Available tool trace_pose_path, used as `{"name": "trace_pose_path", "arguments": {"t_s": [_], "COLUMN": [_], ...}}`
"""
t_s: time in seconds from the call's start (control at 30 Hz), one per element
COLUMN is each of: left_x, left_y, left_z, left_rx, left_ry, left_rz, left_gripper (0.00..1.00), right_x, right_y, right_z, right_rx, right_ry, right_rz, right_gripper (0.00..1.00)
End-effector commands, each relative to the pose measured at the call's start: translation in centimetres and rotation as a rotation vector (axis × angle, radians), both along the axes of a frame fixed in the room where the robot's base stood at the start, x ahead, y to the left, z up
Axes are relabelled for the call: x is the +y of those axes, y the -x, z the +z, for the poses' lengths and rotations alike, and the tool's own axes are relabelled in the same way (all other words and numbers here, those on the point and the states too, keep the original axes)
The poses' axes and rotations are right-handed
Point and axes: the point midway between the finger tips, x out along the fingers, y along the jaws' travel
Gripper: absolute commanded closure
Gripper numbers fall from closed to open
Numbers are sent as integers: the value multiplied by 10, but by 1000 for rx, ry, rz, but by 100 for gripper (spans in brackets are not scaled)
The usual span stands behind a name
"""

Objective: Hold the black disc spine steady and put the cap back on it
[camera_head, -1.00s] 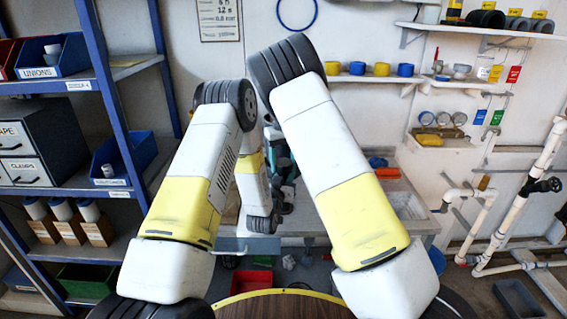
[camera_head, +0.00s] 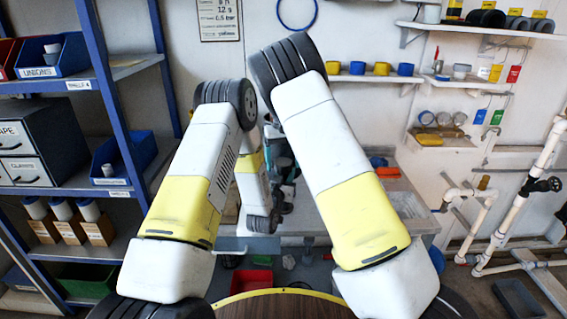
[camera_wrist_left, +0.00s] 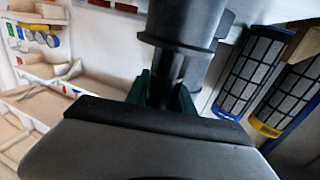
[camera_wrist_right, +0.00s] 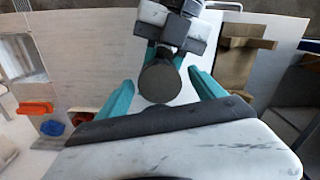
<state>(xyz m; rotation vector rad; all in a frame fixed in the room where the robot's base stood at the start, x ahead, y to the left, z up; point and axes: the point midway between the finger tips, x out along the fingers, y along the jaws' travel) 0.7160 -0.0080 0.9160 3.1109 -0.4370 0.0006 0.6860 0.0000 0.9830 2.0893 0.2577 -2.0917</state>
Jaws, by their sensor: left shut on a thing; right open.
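In the left wrist view my left gripper (camera_wrist_left: 163,95) has its teal fingers closed around the narrow part of a black stepped cylindrical piece (camera_wrist_left: 185,22), seemingly the disc spine. Wider black collars rise beyond the fingers. In the right wrist view my right gripper (camera_wrist_right: 161,76) is open. A dark round disc face (camera_wrist_right: 160,84) shows between its fingertips, with gaps on both sides; I cannot tell whether it is the cap or the spine's end. In the head view my arms hide most of the work spot; some teal of my right gripper (camera_head: 284,162) shows between them.
Two mesh cylinders stand beside the spine in the left wrist view, one blue-ended (camera_wrist_left: 250,72) and one yellow-ended (camera_wrist_left: 290,98). A grey bench (camera_head: 320,212) lies behind my arms. A blue-framed shelf (camera_head: 120,95) is at left, white pipes (camera_head: 510,215) at right.

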Motion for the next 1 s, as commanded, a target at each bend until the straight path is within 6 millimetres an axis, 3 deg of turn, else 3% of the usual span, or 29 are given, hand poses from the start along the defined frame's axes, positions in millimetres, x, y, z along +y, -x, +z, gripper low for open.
{"name": "trace_pose_path", "arguments": {"t_s": [0.6, 1.0], "left_x": [0, 0], "left_y": [0, 0], "left_z": [0, 0], "left_rx": [-1, -1], "left_ry": [0, 0], "left_rz": [0, 0], "left_gripper": [100, 100], "right_x": [0, 0], "right_y": [-1, 0], "right_z": [107, 118], "right_rx": [-2, 0], "right_ry": [-1, 0], "right_rz": [0, -1], "right_gripper": [22, 22]}}
